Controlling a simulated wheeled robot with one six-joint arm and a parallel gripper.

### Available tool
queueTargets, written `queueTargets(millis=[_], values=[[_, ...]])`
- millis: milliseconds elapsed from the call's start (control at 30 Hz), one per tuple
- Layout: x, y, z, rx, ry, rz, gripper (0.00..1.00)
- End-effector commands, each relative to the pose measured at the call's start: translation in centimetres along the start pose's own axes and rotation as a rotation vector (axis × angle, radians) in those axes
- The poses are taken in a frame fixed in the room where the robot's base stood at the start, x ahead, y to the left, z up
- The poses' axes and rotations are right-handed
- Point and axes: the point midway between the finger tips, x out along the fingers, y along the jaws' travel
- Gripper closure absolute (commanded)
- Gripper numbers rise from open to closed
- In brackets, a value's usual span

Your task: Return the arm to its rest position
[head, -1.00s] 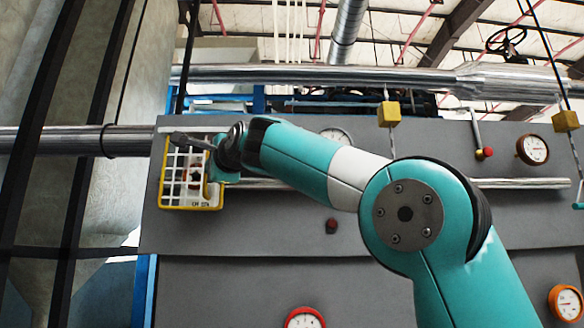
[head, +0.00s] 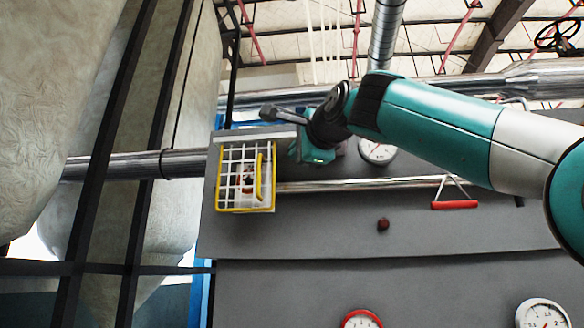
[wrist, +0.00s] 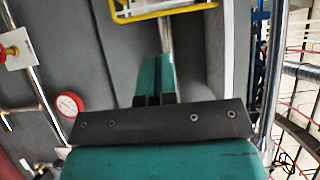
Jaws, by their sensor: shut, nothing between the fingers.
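My gripper (head: 308,151) is at the end of my teal arm, in front of the grey panel in the head view. It sits just right of the yellow-rimmed wire basket, apart from it in the picture. In the wrist view the two teal fingers (wrist: 155,75) lie together with nothing between them. Part of my arm runs out of the head view at the right edge.
The wire basket (head: 221,181) hangs on the grey panel (head: 330,230) and holds something small and reddish. A horizontal metal rail (head: 360,184), a red-handled hanger (head: 455,204) and round gauges are close by. Dark frame bars (head: 85,220) stand at the left.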

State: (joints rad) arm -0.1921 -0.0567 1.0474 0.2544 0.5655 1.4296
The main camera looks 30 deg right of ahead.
Motion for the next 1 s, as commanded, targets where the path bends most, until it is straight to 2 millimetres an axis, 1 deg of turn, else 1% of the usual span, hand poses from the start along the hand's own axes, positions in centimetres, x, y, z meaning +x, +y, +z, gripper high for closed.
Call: queueTargets(millis=[100, 600, 667, 700, 767, 867, 900, 967, 1000], values=[[-0.3, 0.0, -0.1, 0.001, 0.001, 0.001, 1.00], [-0.3, 0.0, -0.2, 0.000, 0.004, 0.001, 1.00], [-0.3, 0.2, -0.2, -0.005, 0.002, 0.005, 1.00], [-0.2, 0.6, 0.0, -0.019, -0.004, 0.015, 1.00], [0.2, 2.1, 0.5, -0.065, -0.020, 0.046, 1.00], [0.9, 6.8, 2.2, -0.216, -0.086, 0.140, 1.00], [1.2, 9.5, 3.1, -0.299, -0.128, 0.190, 1.00], [1.1, 14.0, 4.5, -0.435, -0.205, 0.268, 1.00], [0.9, 17.1, 5.5, -0.525, -0.266, 0.318, 1.00]])
